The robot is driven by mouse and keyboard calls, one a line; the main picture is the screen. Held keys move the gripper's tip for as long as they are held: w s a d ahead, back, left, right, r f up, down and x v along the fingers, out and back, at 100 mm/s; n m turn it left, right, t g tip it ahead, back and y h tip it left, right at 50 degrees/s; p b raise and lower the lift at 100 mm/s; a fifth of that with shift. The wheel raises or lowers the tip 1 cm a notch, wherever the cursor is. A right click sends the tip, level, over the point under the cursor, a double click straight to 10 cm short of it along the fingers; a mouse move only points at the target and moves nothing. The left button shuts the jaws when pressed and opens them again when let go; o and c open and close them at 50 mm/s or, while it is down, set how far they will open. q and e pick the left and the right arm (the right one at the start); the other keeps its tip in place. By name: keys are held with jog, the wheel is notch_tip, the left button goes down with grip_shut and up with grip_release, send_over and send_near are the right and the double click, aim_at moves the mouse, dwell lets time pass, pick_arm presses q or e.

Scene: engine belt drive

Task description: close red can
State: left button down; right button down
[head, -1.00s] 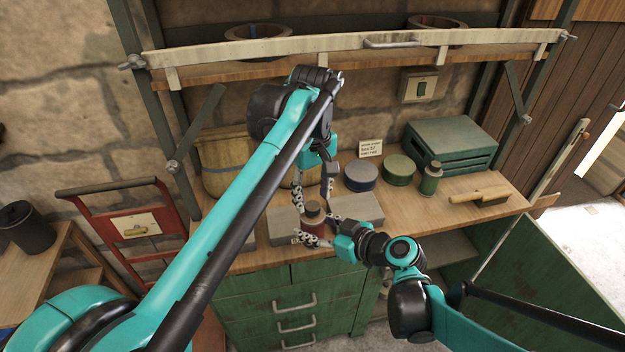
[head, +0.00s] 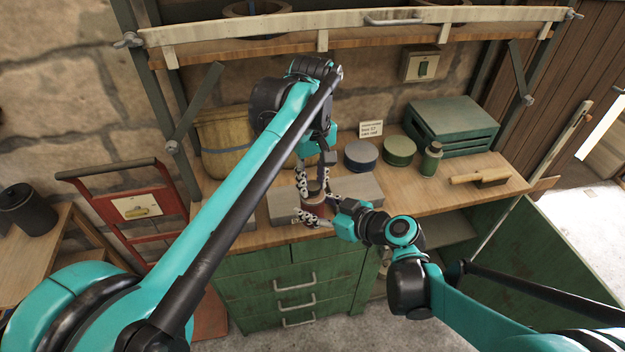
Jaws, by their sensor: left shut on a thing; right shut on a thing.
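The small red can (head: 315,209) stands near the front edge of the wooden workbench, mostly hidden by fingers. A brownish lid (head: 316,188) shows at its top; whether it sits fully down cannot be told. My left gripper (head: 316,184) reaches down from above, its fingers on either side of the lid, shut on it. My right gripper (head: 317,212) comes in low from the right, its fingers around the can's body, shut on it.
Grey blocks (head: 362,190) lie beside the can. Behind are a blue round tin (head: 361,156), a green round tin (head: 399,151), a green bottle (head: 431,160), a green crate (head: 455,130) and a brush (head: 480,179). A shelf (head: 345,52) overhangs the bench.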

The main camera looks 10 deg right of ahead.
pick_arm(q)
jog(key=m, duration=1.4)
jog(key=c, duration=1.2)
grip_release()
jog(key=shift+o, duration=0.2)
jog(key=shift+r, duration=0.1)
jog(key=shift+r, duration=2.15)
jog(key=shift+c, duration=0.2)
